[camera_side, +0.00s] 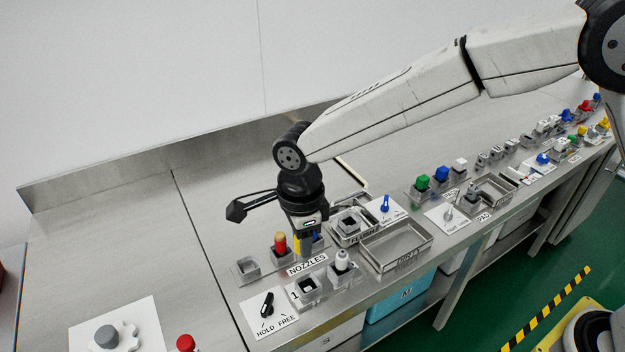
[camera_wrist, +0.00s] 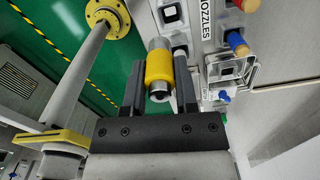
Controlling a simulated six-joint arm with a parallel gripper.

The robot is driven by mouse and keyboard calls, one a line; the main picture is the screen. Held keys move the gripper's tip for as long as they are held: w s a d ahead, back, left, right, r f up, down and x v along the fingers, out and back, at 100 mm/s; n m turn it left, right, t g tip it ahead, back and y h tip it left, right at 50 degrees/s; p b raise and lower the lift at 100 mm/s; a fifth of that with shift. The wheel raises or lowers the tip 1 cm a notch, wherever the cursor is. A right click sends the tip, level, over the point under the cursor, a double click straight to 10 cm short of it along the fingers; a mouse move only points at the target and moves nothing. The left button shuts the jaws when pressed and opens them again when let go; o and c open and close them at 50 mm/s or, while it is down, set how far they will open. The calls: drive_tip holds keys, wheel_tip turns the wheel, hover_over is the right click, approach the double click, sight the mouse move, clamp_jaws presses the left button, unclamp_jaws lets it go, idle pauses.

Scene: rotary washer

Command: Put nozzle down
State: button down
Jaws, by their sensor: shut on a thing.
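My gripper (camera_side: 304,252) points down over the NOZZLES row in the side view. In the wrist view my gripper (camera_wrist: 158,82) is shut on a yellow nozzle (camera_wrist: 159,67) with a metal end, held between the two dark fingers. A little of the yellow nozzle (camera_side: 296,243) shows beside the fingers in the side view. A red nozzle (camera_side: 280,244) stands in a holder to the left. A blue nozzle (camera_wrist: 238,43) shows in the wrist view. I cannot tell whether the yellow nozzle touches a holder.
A square socket (camera_side: 308,288) and a white-topped piece (camera_side: 342,261) stand in front of the row. A HOLD/FREE lever (camera_side: 267,304) is at the front left. The DIRTY tray (camera_side: 397,248) lies to the right. Bare bench (camera_side: 140,235) is free at left.

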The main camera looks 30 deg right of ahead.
drive_tip(key=shift+a, duration=0.15)
drive_tip(key=shift+w+a+f, duration=1.05)
drive_tip(key=shift+w+f, duration=0.5)
drive_tip(key=shift+w, duration=0.45)
drive_tip(key=shift+w+a+f, duration=1)
drive_tip(key=shift+w+f, duration=0.6)
drive_tip(key=shift+w, duration=0.45)
drive_tip(key=shift+w+a+f, duration=1.05)
drive_tip(key=shift+w+f, duration=0.5)
drive_tip(key=shift+w, duration=0.45)
drive_tip(key=shift+f, duration=0.15)
drive_tip(key=shift+w+f, duration=0.15)
drive_tip(key=shift+f, duration=1.5)
drive_tip(key=shift+f, duration=0.15)
drive_tip(key=shift+c, duration=1.9)
unclamp_jaws()
